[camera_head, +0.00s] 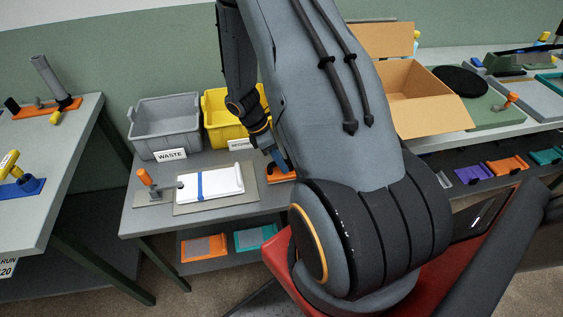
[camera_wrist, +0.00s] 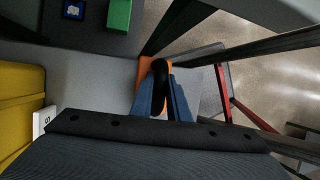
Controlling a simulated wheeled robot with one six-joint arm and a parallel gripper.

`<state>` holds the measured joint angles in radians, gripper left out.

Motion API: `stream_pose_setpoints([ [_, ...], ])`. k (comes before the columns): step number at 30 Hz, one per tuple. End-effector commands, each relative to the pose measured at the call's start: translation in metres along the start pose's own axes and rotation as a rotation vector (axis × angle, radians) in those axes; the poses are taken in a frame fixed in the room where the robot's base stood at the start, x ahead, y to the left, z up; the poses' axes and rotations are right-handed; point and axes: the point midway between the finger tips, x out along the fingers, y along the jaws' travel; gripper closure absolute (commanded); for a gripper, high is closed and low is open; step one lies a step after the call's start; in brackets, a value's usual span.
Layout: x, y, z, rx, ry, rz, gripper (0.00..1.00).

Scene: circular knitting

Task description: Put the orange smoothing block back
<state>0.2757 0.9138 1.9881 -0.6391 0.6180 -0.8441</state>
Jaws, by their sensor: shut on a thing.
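My gripper (camera_head: 281,160) reaches down over the right end of the grey table, at an orange piece (camera_head: 279,176). In the wrist view my gripper (camera_wrist: 160,98) has its blue fingers shut on a dark, rounded handle (camera_wrist: 160,74). An orange surface, the orange smoothing block (camera_wrist: 145,68), shows just beyond and beside this handle. The fingers and handle hide much of it. I cannot tell whether the block rests on the table or is slightly above it, nor whether all the orange belongs to it.
A white pad with a blue band (camera_head: 207,184) lies left of my gripper, beside an orange-handled tool (camera_head: 145,178). A grey WASTE bin (camera_head: 165,122) and a yellow bin (camera_head: 222,117) stand behind. An open cardboard box (camera_head: 420,97) is on the right-hand bench.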

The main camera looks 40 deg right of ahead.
Motion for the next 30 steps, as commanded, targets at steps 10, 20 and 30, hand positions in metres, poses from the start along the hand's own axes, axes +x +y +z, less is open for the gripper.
stream_pose_setpoints([
  [10, 0.0032, 0.0011, -0.0015, 0.000, 0.000, 0.001, 1.00],
  [20, 0.0053, 0.0014, -0.0024, 0.000, 0.000, 0.000, 0.66],
  [30, -0.0036, 0.0019, -0.0017, 0.000, 0.000, 0.003, 0.66],
])
